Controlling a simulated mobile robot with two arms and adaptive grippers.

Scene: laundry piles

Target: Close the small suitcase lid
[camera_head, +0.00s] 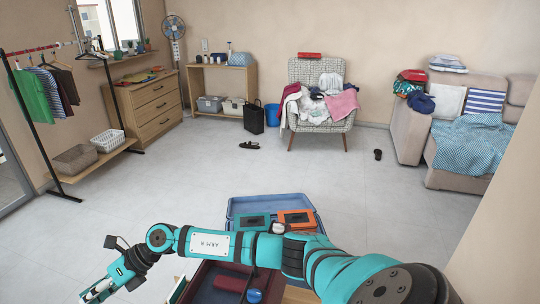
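A blue open suitcase (243,203) is on the floor at the lower middle, with a teal-framed item and an orange-framed item in it. In front of it is a dark red open case (203,289) with a red cloth and a round blue item. I cannot tell which of the two is the small suitcase, or whether they are joined. My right arm crosses in front of both and hides much of them. My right gripper (97,291) is at the lower left, apart from both cases; its finger opening is unclear. My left gripper is not in view.
A clothes rack (30,120) with baskets stands at the left, beside a wooden dresser (155,105). A laundry-covered armchair (320,95) and a sofa (405,135) stand at the back and right. Shoes lie on the floor. The middle floor is clear.

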